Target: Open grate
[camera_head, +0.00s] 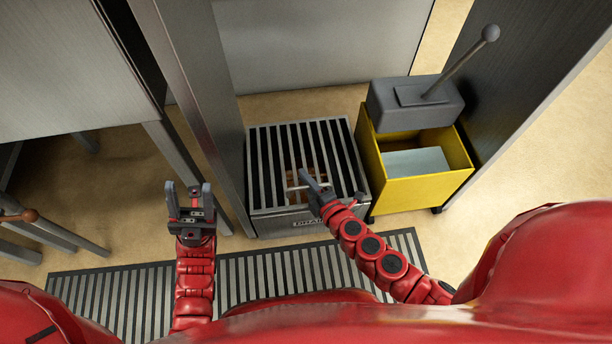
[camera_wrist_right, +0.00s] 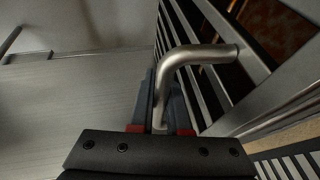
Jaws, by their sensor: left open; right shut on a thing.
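The grate (camera_head: 263,165) is a grey slatted metal cover on a low box on the floor, with a label plate on its front. It lies closed or nearly so; I cannot tell exactly. Something orange-brown shows between its slats. A curved metal handle (camera_wrist_right: 193,54) is fixed to the grate's bars in the right wrist view. My right gripper (camera_head: 308,178) is over the grate's front part. In the right wrist view its fingers (camera_wrist_right: 162,108) are shut around the handle. My left gripper (camera_head: 187,190) is open and empty, left of the grate.
A yellow mop bucket (camera_head: 426,189) with a grey wringer (camera_head: 414,101) stands close right of the grate. A grey metal post (camera_head: 203,100) rises at its left. A striped floor mat (camera_head: 263,273) lies in front. Steel tables (camera_head: 60,70) stand at the left.

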